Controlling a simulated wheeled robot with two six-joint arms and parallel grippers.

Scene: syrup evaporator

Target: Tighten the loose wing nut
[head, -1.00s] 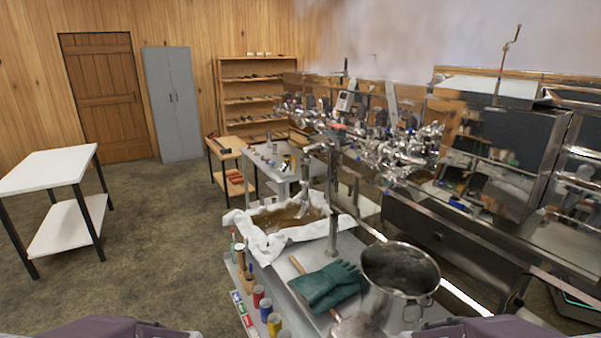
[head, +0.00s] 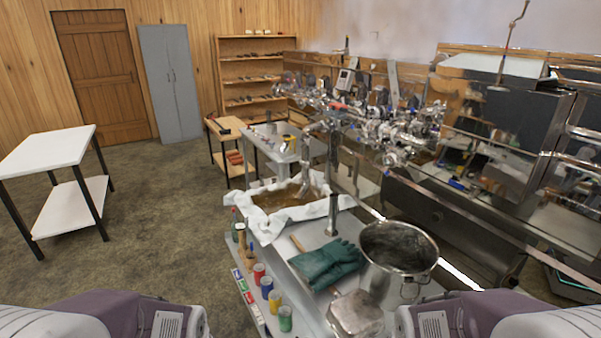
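I cannot pick out the wing nut. A dense cluster of shiny metal pipes, valves and fittings (head: 385,128) runs along the evaporator (head: 440,215) at the centre right, and single fittings are too small to tell apart. Parts of my two arms show at the bottom left and bottom right edges. Neither gripper is in the picture.
A steel bench (head: 312,243) in front of me holds green gloves (head: 328,265), a steel pot (head: 398,262), a metal box (head: 356,314) and several coloured cans (head: 267,287). A cloth-lined tray (head: 237,214) of brown liquid sits behind. A white table (head: 45,150) stands left; floor between is clear.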

